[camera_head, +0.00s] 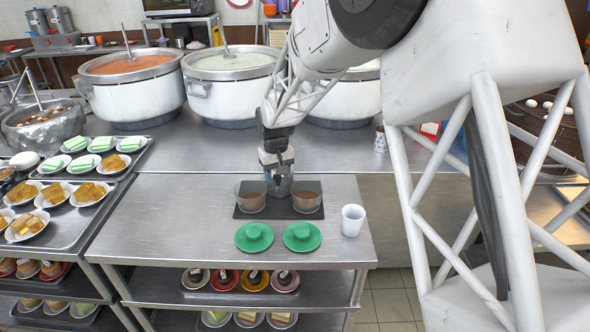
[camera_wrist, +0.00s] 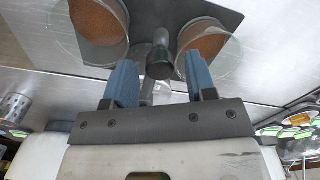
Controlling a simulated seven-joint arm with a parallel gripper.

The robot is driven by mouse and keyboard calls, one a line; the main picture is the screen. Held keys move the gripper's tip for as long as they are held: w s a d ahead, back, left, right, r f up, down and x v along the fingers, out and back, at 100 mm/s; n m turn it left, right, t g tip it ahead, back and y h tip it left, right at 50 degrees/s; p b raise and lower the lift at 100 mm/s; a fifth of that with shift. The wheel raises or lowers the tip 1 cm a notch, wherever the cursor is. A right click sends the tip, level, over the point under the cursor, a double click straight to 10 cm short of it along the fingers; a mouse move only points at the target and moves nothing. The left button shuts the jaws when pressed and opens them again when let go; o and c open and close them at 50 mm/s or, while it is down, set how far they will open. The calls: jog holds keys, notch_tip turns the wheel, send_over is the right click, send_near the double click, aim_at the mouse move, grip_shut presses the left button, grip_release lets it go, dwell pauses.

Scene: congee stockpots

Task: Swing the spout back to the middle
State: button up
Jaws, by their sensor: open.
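A dark grey tubular spout (camera_wrist: 160,58) shows in the wrist view between two clear glasses with brown contents, its round end facing the camera. It looks a little nearer the right glass (camera_wrist: 203,45) than the left glass (camera_wrist: 92,30). My gripper (camera_wrist: 163,62) is open, with one blue-grey finger on each side of the spout in the picture; I see no contact. In the head view my gripper (camera_head: 276,178) points down over the back of a dark mat (camera_head: 279,211), between the glasses (camera_head: 250,203) (camera_head: 307,203). It mostly hides the spout there.
A white cup (camera_head: 352,220) stands at the right. Large stockpots (camera_head: 135,90) line the back. A tray of dishes (camera_head: 60,205) is at the left. The steel table's front left is clear.

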jog(key=shift+r, duration=3.25)
jog(key=shift+s+d+r, duration=0.1)
jog(key=shift+d, duration=0.05)
jog(key=s+d+r+m, duration=0.1)
jog(key=s+d+r, duration=0.35)
jog(key=s, duration=0.25)
jog(key=s+d+r+m+t, duration=0.1)
jog(key=s+d+r, duration=0.2)
jog(key=s+d, duration=0.35)
jog(key=s+d+r+m, duration=0.1)
jog(key=s+d+r, duration=0.35)
jog(key=s, duration=0.25)
jog(key=s+d+f+m, duration=0.1)
jog(key=s+d, duration=0.3)
jog(key=s, duration=0.7)
jog(key=s+d+f+m+t, duration=0.1)
jog(key=s+d, duration=0.3)
jog(key=s, duration=0.8)
jog(key=shift+d+t, duration=0.3)
